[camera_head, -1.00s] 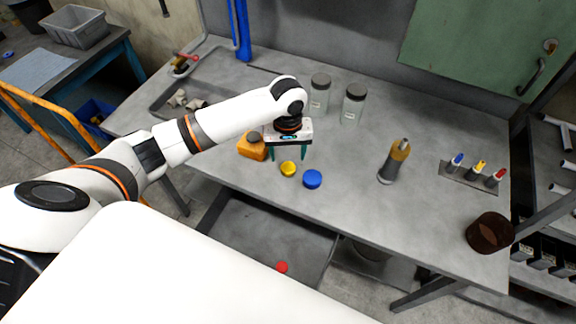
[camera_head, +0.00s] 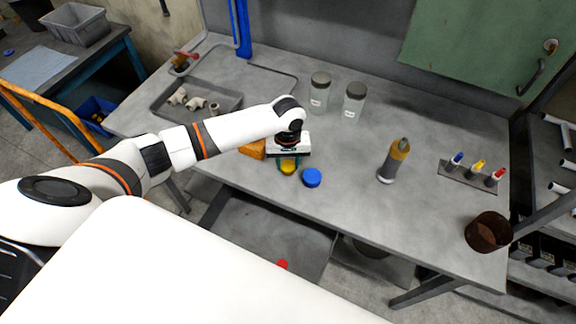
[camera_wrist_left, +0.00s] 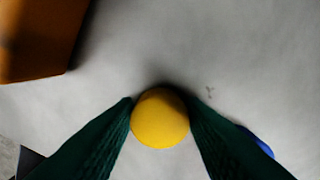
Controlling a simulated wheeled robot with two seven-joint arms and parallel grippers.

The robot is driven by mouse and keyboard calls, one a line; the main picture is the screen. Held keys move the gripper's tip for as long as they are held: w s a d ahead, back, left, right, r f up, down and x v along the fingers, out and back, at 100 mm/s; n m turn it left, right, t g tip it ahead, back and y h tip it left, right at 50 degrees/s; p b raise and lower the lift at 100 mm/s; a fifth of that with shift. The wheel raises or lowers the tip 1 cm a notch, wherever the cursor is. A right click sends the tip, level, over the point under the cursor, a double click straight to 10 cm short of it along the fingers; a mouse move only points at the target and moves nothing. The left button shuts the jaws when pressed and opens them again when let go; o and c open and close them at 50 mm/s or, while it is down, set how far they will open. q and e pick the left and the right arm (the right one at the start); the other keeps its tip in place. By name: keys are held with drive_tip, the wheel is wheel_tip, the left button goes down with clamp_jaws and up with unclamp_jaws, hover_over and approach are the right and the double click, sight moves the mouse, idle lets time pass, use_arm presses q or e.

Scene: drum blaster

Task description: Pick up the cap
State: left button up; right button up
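A small round yellow cap (camera_head: 288,167) lies on the grey workbench (camera_head: 350,210) near its front edge. A blue cap (camera_head: 312,177) lies just to its right, and a red cap (camera_head: 281,264) shows low down, below the bench top. My left gripper (camera_head: 288,168) is right over the yellow cap, pointing down. In the left wrist view its two green fingers (camera_wrist_left: 160,105) stand on either side of the yellow cap (camera_wrist_left: 160,118), very close to it; I cannot tell whether they touch it. My right gripper is not in view.
An orange block-like object (camera_head: 253,149) sits close to the left of my gripper. A tray (camera_head: 180,116) with white pipe fittings is behind it. Two glass jars (camera_head: 319,98) stand at the back. A bottle (camera_head: 393,160) stands to the right; the bench between is clear.

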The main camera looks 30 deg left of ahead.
use_arm(q)
drive_tip(key=shift+c, duration=1)
drive_tip(key=shift+r, duration=0.1)
